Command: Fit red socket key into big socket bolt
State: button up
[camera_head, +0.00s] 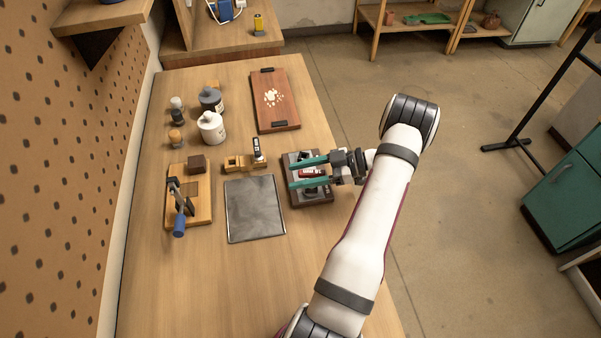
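My gripper (290,175) reaches in from the right with its two teal fingers spread wide over a dark tray (294,200). A red piece with a white label (312,172), which looks like the red socket key, shows between the fingers. Gaps show between it and both fingers, and I cannot tell its height relative to them. Dark round parts lie on the tray beside the fingers, partly hidden by them. I cannot make out which of them is the big socket bolt.
Left of the tray are a grey metal sheet (255,208), a small wooden block holder (240,163) and a wooden board with a blue-handled tool (179,226). Bottles (211,129) stand further back. A reddish-brown board (275,98) lies behind. The bench front is clear.

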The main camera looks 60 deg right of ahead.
jog(key=v, duration=1.6)
jog(key=shift+a+f, duration=0.1)
